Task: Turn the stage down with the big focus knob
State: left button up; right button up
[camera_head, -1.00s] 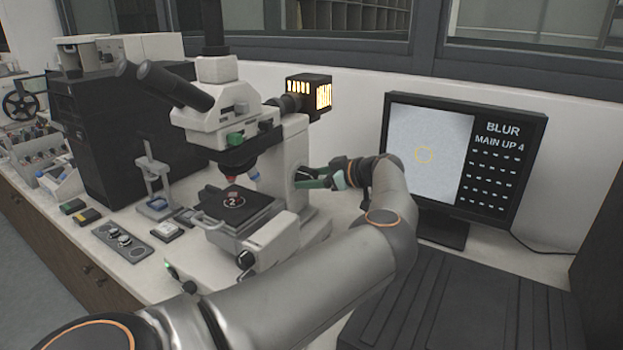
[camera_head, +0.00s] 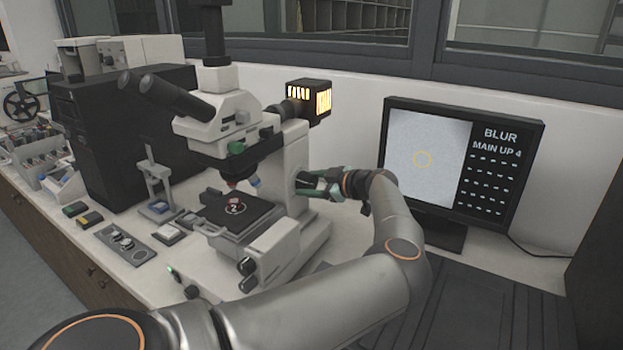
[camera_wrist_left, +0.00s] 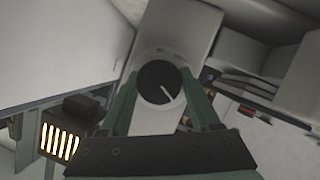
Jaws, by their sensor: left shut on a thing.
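The big focus knob (camera_head: 306,178) is a black round knob on the right side of the pale microscope (camera_head: 292,150). In the left wrist view the knob (camera_wrist_left: 160,84) faces me, its white mark pointing down and right. My left gripper (camera_head: 304,186) has green fingers on either side of the knob and is shut on it. The black stage (camera_head: 258,216) carries a small reddish sample on a dark disc marked 2, below the objectives (camera_head: 240,183). My right gripper is not in view.
The monitor (camera_head: 502,165) behind my arm reads "BLUR" and "MAIN UP 4" beside a yellow ring. A lit lamp housing (camera_head: 309,99) sticks out above the knob. Smaller black knobs (camera_head: 247,267) sit low on the microscope's front. Small instruments (camera_head: 124,243) stand to its left.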

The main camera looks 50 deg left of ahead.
pick_arm(q)
jog(key=shift+n+t+y, duration=0.4)
jog(key=shift+n+t, duration=0.1)
jog(key=shift+n, duration=0.1)
jog(key=shift+f+n+t+y, duration=0.15)
jog(key=shift+n+t+y, duration=0.25)
jog(key=shift+n, duration=0.6)
jog(key=shift+f+n+t+y+b, duration=0.1)
jog(key=shift+n+t+y+b, duration=0.25)
jog(key=shift+n+b, duration=0.4)
jog(key=shift+n+t+y+b, duration=0.3)
jog(key=shift+n+b, duration=0.3)
jog(key=shift+n, duration=0.55)
jog(key=shift+s, duration=0.1)
jog(key=o, duration=1.4)
jog(key=shift+c, duration=0.2)
jog(key=shift+d, duration=0.1)
